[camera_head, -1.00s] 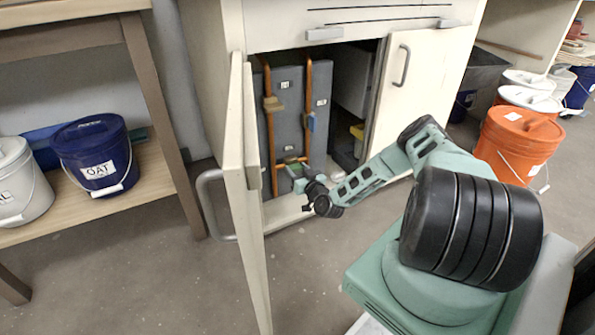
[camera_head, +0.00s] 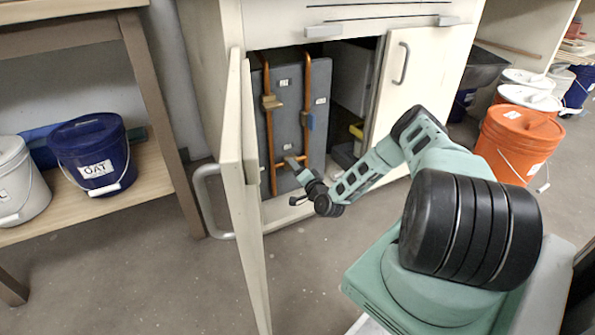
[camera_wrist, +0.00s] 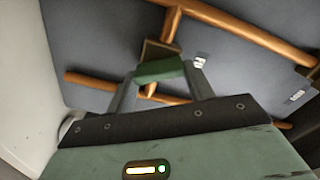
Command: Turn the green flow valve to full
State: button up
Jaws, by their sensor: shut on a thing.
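The green flow valve handle (camera_wrist: 158,71) is a short green bar in front of a brass-coloured body on copper pipes in the wrist view. My gripper (camera_wrist: 161,78) is shut on it, with one finger at each end of the bar. In the head view my gripper (camera_head: 293,164) reaches into the open cabinet to the lower part of the pipework. There the fingers and wrist hide most of the green valve. The exact setting of the handle cannot be told.
The cabinet's left door (camera_head: 240,170) stands open towards me, left of my arm. The right door (camera_head: 400,90) is right of the opening. Another valve (camera_head: 272,102) sits higher on the left copper pipe. An orange bucket (camera_head: 520,145) stands on the right.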

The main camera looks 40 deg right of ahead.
jog(key=m+b, duration=0.1)
jog(key=m, duration=0.5)
jog(key=shift+f, duration=0.15)
dwell(0.6)
jog(key=o, duration=1)
jog(key=shift+s, duration=0.1)
jog(key=p+v, duration=0.5)
jog(key=v, duration=1.2)
jog(key=shift+s, duration=0.2)
